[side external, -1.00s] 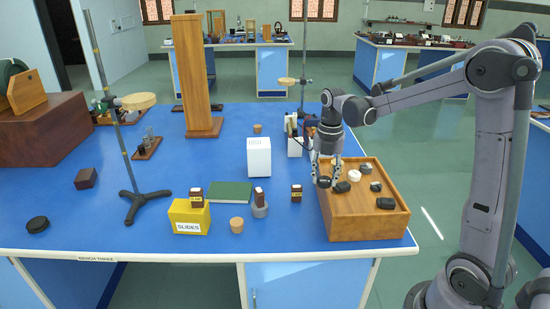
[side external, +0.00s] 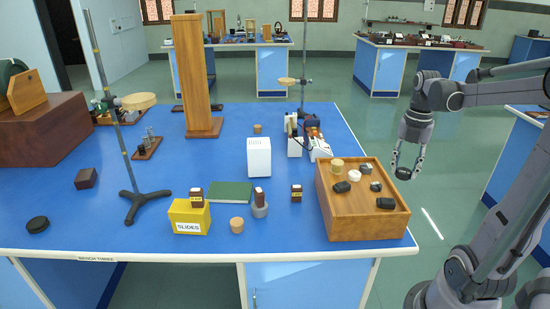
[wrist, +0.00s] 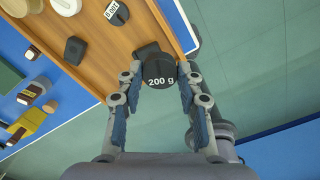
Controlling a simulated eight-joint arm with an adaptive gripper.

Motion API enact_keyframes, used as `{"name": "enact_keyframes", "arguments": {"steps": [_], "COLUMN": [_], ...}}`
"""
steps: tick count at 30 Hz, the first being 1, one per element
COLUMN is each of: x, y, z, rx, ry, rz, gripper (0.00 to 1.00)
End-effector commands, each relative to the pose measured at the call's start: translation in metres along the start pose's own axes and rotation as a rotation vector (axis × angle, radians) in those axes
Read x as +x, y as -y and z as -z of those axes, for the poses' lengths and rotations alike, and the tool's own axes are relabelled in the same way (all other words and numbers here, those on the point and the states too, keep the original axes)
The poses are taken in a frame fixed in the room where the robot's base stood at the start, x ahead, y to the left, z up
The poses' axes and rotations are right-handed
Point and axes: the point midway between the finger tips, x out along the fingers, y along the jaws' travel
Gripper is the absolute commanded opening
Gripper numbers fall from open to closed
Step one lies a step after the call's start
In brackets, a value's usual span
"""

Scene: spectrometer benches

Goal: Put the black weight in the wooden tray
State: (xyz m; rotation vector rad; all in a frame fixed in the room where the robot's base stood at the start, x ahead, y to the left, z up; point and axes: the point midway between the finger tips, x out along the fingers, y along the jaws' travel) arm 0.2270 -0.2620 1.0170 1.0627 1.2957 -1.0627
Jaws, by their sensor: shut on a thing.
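My gripper (side external: 406,165) is shut on a black weight (side external: 404,173). In the wrist view the weight, marked "200 g" (wrist: 160,76), sits between the fingertips. My gripper holds it in the air off to the right of the wooden tray (side external: 368,228), beyond the bench edge. The tray stands at the right end of the blue bench. It also shows at the upper left of the wrist view (wrist: 92,72).
The tray holds several small pieces: a yellowish cylinder (side external: 337,165), a white one (side external: 354,175) and black ones (side external: 386,203). A white box (side external: 259,157), a yellow slides box (side external: 189,217) and a green book (side external: 230,192) stand left of it. Open floor lies right of the bench.

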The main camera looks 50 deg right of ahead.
Motion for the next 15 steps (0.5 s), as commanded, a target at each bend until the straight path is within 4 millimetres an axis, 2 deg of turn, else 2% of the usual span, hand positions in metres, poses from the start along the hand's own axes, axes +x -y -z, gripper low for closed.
{"name": "enact_keyframes", "arguments": {"steps": [1, 9, 15], "x": [0.006, 0.038, 0.052], "y": [-0.012, -0.064, -0.086], "z": [0.002, 0.013, 0.017], "rx": [-0.008, -0.006, -0.002], "ry": [0.000, 0.000, 0.000], "rz": [0.000, 0.000, 0.000], "gripper": [0.00, 0.00, 0.00]}}
